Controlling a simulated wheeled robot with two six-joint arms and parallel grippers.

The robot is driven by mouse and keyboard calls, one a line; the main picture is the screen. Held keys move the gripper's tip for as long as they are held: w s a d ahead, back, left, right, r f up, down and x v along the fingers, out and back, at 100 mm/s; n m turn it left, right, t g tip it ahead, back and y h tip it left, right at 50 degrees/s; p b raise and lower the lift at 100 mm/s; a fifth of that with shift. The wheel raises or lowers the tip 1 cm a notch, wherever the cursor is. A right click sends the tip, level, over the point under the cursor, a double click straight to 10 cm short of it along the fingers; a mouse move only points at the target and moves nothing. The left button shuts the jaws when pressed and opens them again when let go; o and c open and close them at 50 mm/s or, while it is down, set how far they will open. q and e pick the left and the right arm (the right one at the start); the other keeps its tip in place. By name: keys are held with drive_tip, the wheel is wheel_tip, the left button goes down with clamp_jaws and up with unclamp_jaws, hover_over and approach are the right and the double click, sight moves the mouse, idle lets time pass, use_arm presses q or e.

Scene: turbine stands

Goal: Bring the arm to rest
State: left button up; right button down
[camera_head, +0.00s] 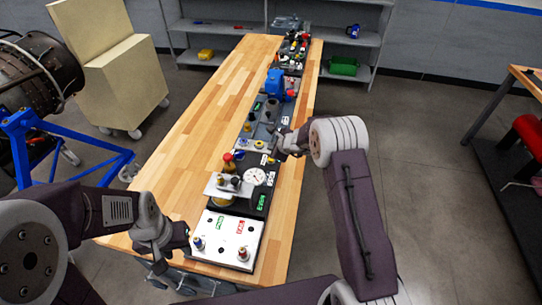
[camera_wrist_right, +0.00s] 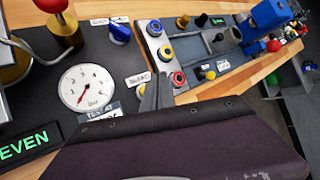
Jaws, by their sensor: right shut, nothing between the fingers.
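My right arm reaches in from the right in the head view. Its gripper (camera_head: 279,153) hangs over the right part of the bench, beside the row of dark panels. In the right wrist view the fingertips (camera_wrist_right: 152,92) are together and empty, close above the panel near a white label. A round white gauge (camera_wrist_right: 86,88) lies left of them. My left gripper (camera_head: 160,264) is low at the near left edge of the bench, beside the white panel (camera_head: 224,240). Its fingers are too small and dark to tell open from shut.
The wooden bench (camera_head: 185,150) has free room on its left half. Panels with knobs, a gauge (camera_head: 255,176) and a blue device (camera_head: 275,83) line its right half. A blue stand (camera_head: 70,150) with an engine is at left. Grey shelves (camera_head: 345,50) stand behind.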

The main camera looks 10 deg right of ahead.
wheel_tip(320, 180, up, 2)
drive_tip(key=shift+r+p, duration=0.1)
drive_tip(key=shift+p, duration=0.5)
wheel_tip(320, 180, up, 7)
drive_tip(key=a+n+t+b, duration=0.1)
drive_tip(key=n+b, duration=0.1)
drive_tip(key=b, duration=0.1)
drive_tip(key=s+a+r+n+g+b, duration=0.1)
drive_tip(key=s+a+n+b, duration=0.1)
drive_tip(key=s+n, duration=0.65)
drive_tip(key=s+d+f+n+g+h, duration=0.1)
drive_tip(key=s+d+f+n+g, duration=0.1)
drive_tip(key=s, duration=0.7)
drive_tip(key=s+d+f+n+g+h, duration=0.1)
drive_tip(key=s+d+f+n+g, duration=0.1)
drive_tip(key=s+n, duration=0.4)
drive_tip(key=s+d+f+n+g, duration=0.3)
drive_tip(key=s+f+n, duration=0.1)
drive_tip(key=s, duration=0.9)
drive_tip(key=shift+s+f+h+b, duration=0.3)
drive_tip(key=shift+f+h+b, duration=0.15)
drive_tip(key=shift+f, duration=0.35)
